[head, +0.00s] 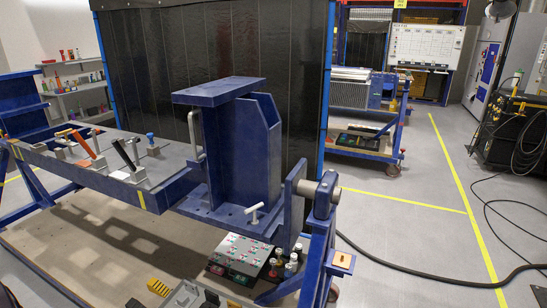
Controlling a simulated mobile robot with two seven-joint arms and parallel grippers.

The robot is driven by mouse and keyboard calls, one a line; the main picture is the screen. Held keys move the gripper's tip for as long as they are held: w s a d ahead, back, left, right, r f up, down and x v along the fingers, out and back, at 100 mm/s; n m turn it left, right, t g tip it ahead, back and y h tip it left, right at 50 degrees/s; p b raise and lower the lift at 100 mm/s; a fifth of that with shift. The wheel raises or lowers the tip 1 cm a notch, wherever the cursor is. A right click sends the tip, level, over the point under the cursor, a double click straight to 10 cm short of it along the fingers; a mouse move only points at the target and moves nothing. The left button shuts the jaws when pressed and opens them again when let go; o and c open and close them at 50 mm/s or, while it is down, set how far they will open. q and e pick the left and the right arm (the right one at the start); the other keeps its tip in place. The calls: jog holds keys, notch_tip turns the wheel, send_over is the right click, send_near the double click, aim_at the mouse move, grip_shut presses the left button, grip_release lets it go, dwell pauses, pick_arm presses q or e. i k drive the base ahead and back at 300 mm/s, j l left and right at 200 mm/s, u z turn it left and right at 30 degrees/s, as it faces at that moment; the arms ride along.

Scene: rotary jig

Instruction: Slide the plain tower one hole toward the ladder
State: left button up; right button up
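A blue tower (233,150) with a flat top plate and a side gusset stands upright on the right part of the rotary jig's frame (165,190). A silver handle (195,135) is on its left side. A pale T-handled pin (254,212) stands at its base plate. A second blue upright (22,100) with horizontal ledges is cut off at the left edge; I cannot tell whether it is the ladder. The holes under the central tower's base are too hidden to make out. Neither of my grippers is in view.
Toggle clamps with red (86,143) and black (124,154) handles stand on the jig's left part. A dark curtain (150,70) hangs behind. The floor at right is open, crossed by a black cable (420,276).

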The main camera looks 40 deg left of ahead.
aim_at(240, 155)
jog(key=u, duration=1.6)
